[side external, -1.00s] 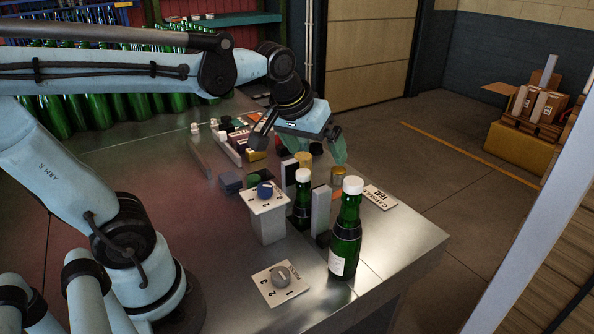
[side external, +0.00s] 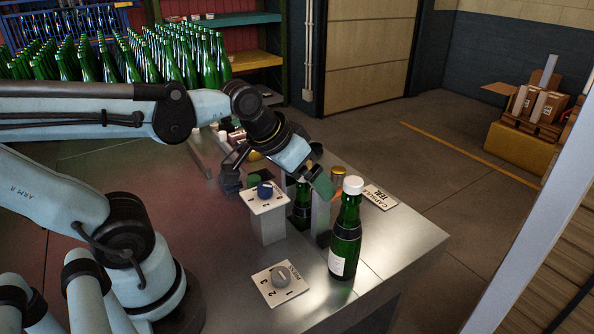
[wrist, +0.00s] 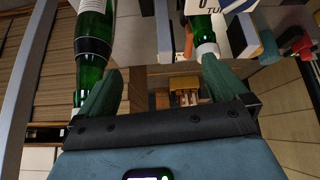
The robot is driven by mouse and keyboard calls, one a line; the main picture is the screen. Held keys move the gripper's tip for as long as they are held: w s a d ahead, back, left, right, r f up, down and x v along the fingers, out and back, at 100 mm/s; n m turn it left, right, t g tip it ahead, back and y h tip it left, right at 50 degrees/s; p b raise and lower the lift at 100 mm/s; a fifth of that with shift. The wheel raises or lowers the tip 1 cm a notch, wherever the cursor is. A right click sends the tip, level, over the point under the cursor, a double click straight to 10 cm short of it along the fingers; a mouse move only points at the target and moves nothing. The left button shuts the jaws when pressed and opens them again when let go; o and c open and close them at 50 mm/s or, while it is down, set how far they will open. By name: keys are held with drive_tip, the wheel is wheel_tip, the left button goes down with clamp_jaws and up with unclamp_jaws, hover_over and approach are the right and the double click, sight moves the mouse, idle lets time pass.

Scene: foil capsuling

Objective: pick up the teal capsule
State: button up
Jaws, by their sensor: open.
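I cannot identify the teal capsule with certainty. A small green piece (side external: 253,181) sits behind the blue-knobbed dial post. A teal piece (wrist: 268,46) shows at the right of the wrist view; I cannot tell if they are the same. My gripper (side external: 322,184) is tilted down over the row behind the front bottle, partly covering it. In the wrist view my gripper (wrist: 161,68) has its two green fingers spread apart, with nothing held between them.
A white-capped green bottle (side external: 346,230) stands at the bench's right corner. A shorter green bottle (side external: 302,205) and a grey upright block (side external: 321,218) stand behind it. The dial post (side external: 268,218) and a flat dial plate (side external: 280,283) are in front. Several green bottles (side external: 180,58) fill the back left.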

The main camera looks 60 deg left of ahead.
drive_tip(key=shift+w+a+r, duration=0.1)
drive_tip(key=shift+r, duration=0.05)
drive_tip(key=c, duration=0.3)
drive_tip(key=shift+c, duration=0.2)
